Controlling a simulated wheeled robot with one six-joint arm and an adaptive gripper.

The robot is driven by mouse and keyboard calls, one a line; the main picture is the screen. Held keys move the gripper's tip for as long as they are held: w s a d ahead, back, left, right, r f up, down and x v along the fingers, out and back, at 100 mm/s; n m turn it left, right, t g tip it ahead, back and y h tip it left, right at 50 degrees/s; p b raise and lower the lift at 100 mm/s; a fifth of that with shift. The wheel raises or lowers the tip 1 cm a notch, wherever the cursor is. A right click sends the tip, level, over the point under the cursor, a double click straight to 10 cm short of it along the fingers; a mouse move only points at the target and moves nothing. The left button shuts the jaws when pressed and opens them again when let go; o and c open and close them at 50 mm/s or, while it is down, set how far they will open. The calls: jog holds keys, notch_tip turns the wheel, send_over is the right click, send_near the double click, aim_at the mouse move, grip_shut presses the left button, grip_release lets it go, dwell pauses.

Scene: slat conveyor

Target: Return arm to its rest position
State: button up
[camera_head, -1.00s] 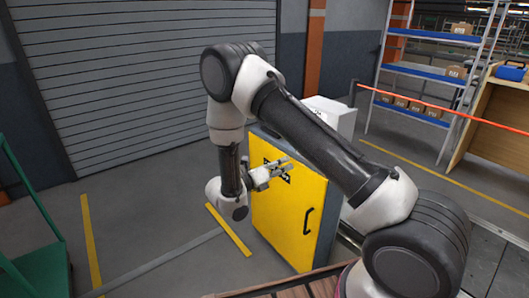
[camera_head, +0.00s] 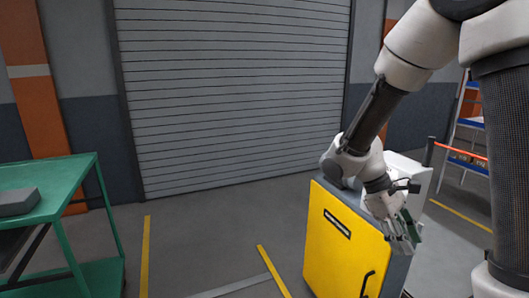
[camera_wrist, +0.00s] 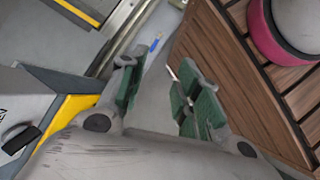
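My arm reaches in from the upper right in the head view. My gripper (camera_head: 404,236) hangs in front of the yellow cabinet's right side and points down. In the wrist view my gripper (camera_wrist: 160,88) shows two green-padded fingers set apart, with nothing between them. Grey floor and the edge of a wooden slatted surface show beyond the fingers.
A yellow cabinet (camera_head: 337,243) with a black handle stands close to my arm, a white box (camera_head: 412,178) behind it. A green cart (camera_head: 82,212) stands at the left. Wooden slats (camera_wrist: 225,58) lie right in the wrist view. Floor before the shutter is clear.

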jog(key=s+d+r+m+t+y, duration=0.1)
jog(key=s+r+m+t, duration=0.3)
jog(key=r, duration=0.4)
jog(key=s+d+r+m+t+y, duration=0.2)
jog(key=s+r+m+t+y, duration=0.2)
jog(key=r, duration=0.3)
jog(key=shift+s+r+t+y, duration=0.3)
jog(key=shift+s+r, duration=0.05)
jog(key=shift+s, duration=0.4)
